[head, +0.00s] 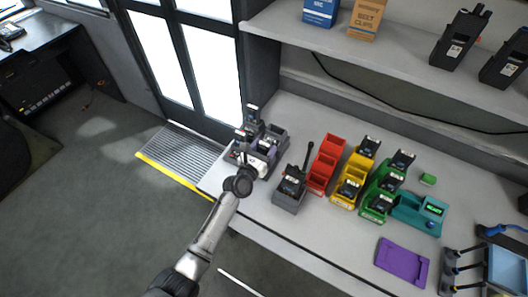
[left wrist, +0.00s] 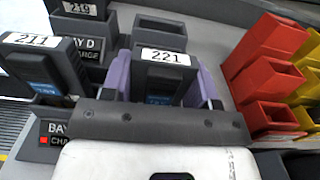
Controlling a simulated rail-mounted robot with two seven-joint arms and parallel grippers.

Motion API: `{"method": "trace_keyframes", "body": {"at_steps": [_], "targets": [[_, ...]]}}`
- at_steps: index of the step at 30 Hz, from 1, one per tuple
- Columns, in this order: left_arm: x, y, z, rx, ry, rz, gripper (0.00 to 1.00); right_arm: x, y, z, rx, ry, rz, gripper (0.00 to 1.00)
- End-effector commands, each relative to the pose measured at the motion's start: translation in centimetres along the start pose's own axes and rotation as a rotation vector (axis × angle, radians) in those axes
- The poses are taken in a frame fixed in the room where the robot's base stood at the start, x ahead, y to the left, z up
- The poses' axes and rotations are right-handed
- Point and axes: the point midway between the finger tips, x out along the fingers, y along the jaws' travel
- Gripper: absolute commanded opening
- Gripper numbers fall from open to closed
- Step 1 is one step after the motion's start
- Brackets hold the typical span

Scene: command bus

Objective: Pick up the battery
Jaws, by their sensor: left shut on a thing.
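My left gripper (head: 264,147) is over the charger at the left end of the counter. In the left wrist view its purple fingers (left wrist: 163,82) are shut on a dark battery labelled 221 (left wrist: 165,72), one finger on each side. The battery is upright; its lower end is hidden by my gripper, so I cannot tell whether it sits in a bay. Batteries labelled 211 (left wrist: 45,65) and 219 (left wrist: 80,22) stand in charger bays (left wrist: 92,48) to its left. An empty-looking dark bay (left wrist: 160,33) is behind it. My right gripper is not in view.
A shelf (head: 390,55) overhangs the counter's back.

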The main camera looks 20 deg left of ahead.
Motion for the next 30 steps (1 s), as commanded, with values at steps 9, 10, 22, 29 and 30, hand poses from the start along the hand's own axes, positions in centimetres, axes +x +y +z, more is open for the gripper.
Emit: {"method": "trace_keyframes", "body": {"at_steps": [9,10,22,29,30], "targets": [[0.0,0.0,0.1,0.0,-0.001,0.0,0.28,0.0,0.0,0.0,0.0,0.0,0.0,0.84],[0.0,0.0,0.1,0.0,-0.001,0.0,0.28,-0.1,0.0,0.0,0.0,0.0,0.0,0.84],[0.0,-0.1,6.1,-0.004,-0.004,0.002,0.28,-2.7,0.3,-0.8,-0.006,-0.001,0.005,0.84],[0.0,0.0,9.0,-0.002,-0.003,0.001,0.28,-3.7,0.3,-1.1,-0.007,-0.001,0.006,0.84],[0.0,-0.1,9.3,-0.002,-0.002,0.0,0.28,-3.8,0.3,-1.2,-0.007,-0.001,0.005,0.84]]}}
